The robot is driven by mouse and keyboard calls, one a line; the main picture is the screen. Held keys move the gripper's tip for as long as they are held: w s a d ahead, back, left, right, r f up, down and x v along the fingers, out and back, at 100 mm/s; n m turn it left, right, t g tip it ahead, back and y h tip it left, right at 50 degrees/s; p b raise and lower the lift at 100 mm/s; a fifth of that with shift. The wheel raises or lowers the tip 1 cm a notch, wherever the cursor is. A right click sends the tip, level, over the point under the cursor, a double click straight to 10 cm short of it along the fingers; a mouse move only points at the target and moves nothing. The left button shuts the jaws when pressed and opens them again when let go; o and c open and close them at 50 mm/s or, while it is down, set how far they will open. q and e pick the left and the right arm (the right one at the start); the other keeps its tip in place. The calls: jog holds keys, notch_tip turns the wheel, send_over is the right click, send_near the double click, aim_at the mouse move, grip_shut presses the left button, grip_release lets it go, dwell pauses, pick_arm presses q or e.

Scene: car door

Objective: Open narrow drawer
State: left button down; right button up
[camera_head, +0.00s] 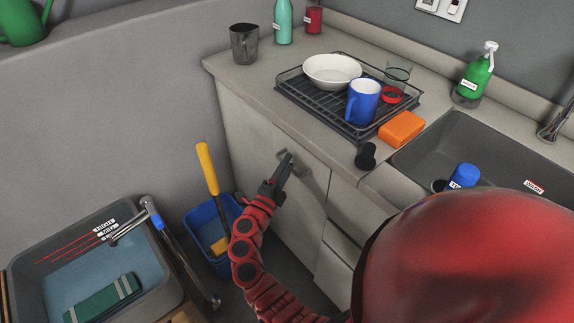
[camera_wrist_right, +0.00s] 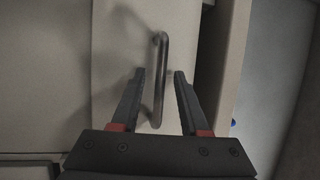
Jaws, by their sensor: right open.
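The narrow drawer has a tall, pale front (camera_head: 300,215) under the counter, left of the sink; it looks flush with the cabinet. Its grey bar handle (camera_head: 295,160) is near the top and partly hidden by my right gripper (camera_head: 281,171). In the right wrist view, the handle (camera_wrist_right: 161,85) stands upright between the two black fingers of the open gripper (camera_wrist_right: 160,74). A gap shows between the handle and each finger. The drawer front (camera_wrist_right: 120,60) fills the area behind. My left gripper is not in view.
A blue bucket (camera_head: 203,222) with a yellow-handled tool (camera_head: 207,168) stands on the floor left of my right arm. A grey basin (camera_head: 60,240) is further left. The counter above holds a dish rack (camera_head: 315,105), an orange sponge (camera_head: 401,128) and a dark cup (camera_head: 244,44).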

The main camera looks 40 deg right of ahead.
jog(key=shift+d, duration=0.2)
jog(key=shift+c, duration=0.3)
grip_shut()
dwell(1.1)
